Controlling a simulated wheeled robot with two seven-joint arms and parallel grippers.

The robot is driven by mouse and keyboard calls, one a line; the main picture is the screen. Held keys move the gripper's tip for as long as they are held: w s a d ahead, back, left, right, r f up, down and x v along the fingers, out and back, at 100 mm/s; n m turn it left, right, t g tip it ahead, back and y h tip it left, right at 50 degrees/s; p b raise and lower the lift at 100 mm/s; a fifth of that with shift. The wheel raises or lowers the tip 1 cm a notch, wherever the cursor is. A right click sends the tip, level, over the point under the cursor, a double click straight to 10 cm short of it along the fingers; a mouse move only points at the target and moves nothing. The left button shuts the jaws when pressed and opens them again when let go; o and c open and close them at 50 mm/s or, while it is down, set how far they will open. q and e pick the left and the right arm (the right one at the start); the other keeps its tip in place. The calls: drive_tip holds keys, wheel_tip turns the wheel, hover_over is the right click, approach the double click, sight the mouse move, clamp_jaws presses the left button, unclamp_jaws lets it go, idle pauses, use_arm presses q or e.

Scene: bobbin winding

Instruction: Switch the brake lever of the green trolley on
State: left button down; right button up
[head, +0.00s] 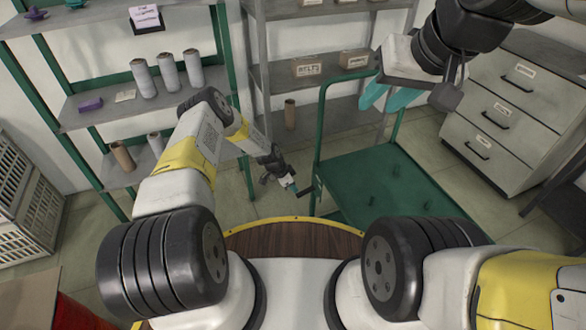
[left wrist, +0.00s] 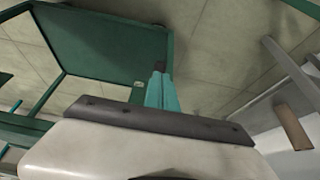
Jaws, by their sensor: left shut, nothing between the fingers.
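The green trolley (head: 372,178) stands on the floor right of centre in the head view, with its upright handle frame at its far and left side. Its deck also shows in the left wrist view (left wrist: 105,40). A small dark lever (head: 306,190) sticks out at its left edge; a dark piece (left wrist: 159,66) also shows beyond my fingertips in the wrist view. My left gripper (head: 291,187) is shut and empty, its teal fingertips close beside the lever; I cannot tell if they touch. My right gripper (head: 388,97) hangs high above the trolley, teal fingers apart and empty.
Shelves with grey bobbins (head: 168,70) stand at the back left, and a shelf with labelled boxes (head: 307,67) behind the trolley. A drawer cabinet (head: 510,110) is at the right. Pale crates (head: 25,215) stand at the left. Some floor is free left of the trolley.

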use_arm(q)
drive_tip(key=s+a+r, duration=0.2)
drive_tip(key=a+r, duration=0.4)
drive_tip(key=r, duration=0.2)
drive_tip(key=shift+s+a+r, duration=0.2)
drive_tip(key=shift+s+r, duration=0.1)
drive_tip(key=shift+s, duration=0.05)
drive_tip(key=s+a+r+n+t+y, duration=0.1)
drive_tip(key=s+a+r+n, duration=0.1)
drive_tip(key=r, duration=1.1)
drive_tip(key=s+a+r+n+y, duration=0.1)
drive_tip(key=a+r, duration=0.1)
drive_tip(key=r, duration=1)
drive_tip(key=s+a+r+n+t+y, duration=0.1)
drive_tip(key=s+a+r+n, duration=0.1)
drive_tip(key=r, duration=1.1)
drive_tip(key=s+a+r+n+t, duration=0.15)
drive_tip(key=s+r+n, duration=0.25)
drive_tip(key=s+r, duration=1)
drive_tip(key=s+r+n, duration=0.2)
drive_tip(key=s+n, duration=0.1)
drive_tip(key=s, duration=1)
drive_tip(key=shift+s+r+n+t+h, duration=0.25)
drive_tip(key=shift+r+n+t+h, duration=0.1)
drive_tip(key=shift+n+t+h, duration=0.1)
